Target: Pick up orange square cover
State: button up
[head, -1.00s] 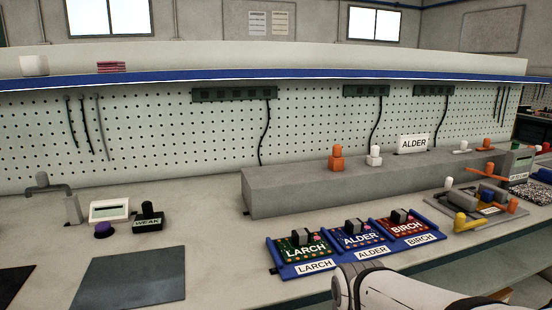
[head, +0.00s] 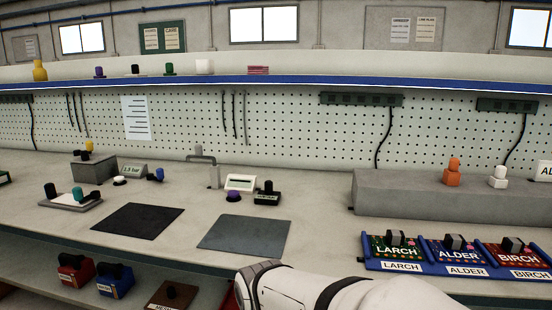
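An orange cover (head: 453,174) with a square base and a knob on top stands upright on the long grey block (head: 400,203) at the right of the bench. A similar white cover (head: 498,178) stands to its right, apart from it. My white arm crosses the bottom middle of the view. My gripper's fingers do not show, so what they hold is hidden.
Three labelled boards, LARCH (head: 395,248), ALDER (head: 456,250) and BIRCH (head: 512,253), sit in a blue holder before the block. Dark mats (head: 245,233) lie mid-bench. Small devices stand behind and left. A lower shelf holds red and blue boxes (head: 115,280).

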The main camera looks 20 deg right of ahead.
aim_at(451, 177)
jog(key=u, duration=0.45)
jog(key=k, duration=1.9)
jog(key=z, duration=1.2)
jog(key=i, duration=0.95)
